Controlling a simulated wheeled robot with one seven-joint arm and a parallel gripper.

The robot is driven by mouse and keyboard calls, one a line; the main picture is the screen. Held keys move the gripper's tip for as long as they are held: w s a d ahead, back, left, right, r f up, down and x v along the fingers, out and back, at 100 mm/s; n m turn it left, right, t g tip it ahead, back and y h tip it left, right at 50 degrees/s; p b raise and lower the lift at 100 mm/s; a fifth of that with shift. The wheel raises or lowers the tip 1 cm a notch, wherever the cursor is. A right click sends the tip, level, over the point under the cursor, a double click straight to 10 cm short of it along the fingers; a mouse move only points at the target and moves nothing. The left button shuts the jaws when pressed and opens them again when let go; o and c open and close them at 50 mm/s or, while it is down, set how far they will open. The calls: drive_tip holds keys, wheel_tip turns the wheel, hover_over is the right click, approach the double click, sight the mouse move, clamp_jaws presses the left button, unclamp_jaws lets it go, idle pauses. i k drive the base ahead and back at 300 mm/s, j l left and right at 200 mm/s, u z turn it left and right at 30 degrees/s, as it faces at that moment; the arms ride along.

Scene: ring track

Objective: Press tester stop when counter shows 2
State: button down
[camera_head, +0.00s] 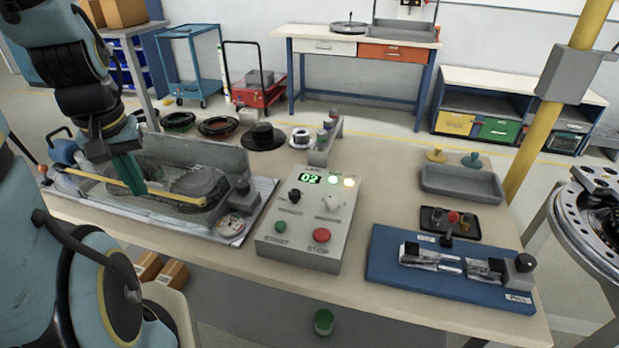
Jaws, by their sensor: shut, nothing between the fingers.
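The tester (310,217) is a grey sloped box in the middle of the table. Its green counter display (309,179) reads 02. A green lamp and a yellowish lamp are lit beside the display. The red stop button (321,235) is at the front right of the box, above the STOP label. A green start button (280,227) is at the front left. My gripper (134,193) is shut and empty, pointing down at the left over the clear-covered fixture, well away from the stop button.
The fixture (222,160) with a yellow rod lies left of the tester. A blue board (385,262) with a clamp lies to the right, with a grey tray (462,187) behind it. Black rings and spools line the back. A yellow post (540,140) rises at the right.

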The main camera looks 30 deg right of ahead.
sight(320, 235)
drive_tip(key=k+l+u, duration=0.15)
drive_tip(key=u, duration=0.8)
drive_tip(key=k+l+u, duration=0.1)
drive_tip(key=k+u, duration=0.25)
drive_tip(key=k, duration=0.2)
drive_tip(key=k+j+u, duration=0.1)
drive_tip(key=k+u, duration=0.25)
drive_tip(key=k, duration=0.25)
drive_tip(key=k+j, duration=0.15)
drive_tip(key=k, duration=0.4)
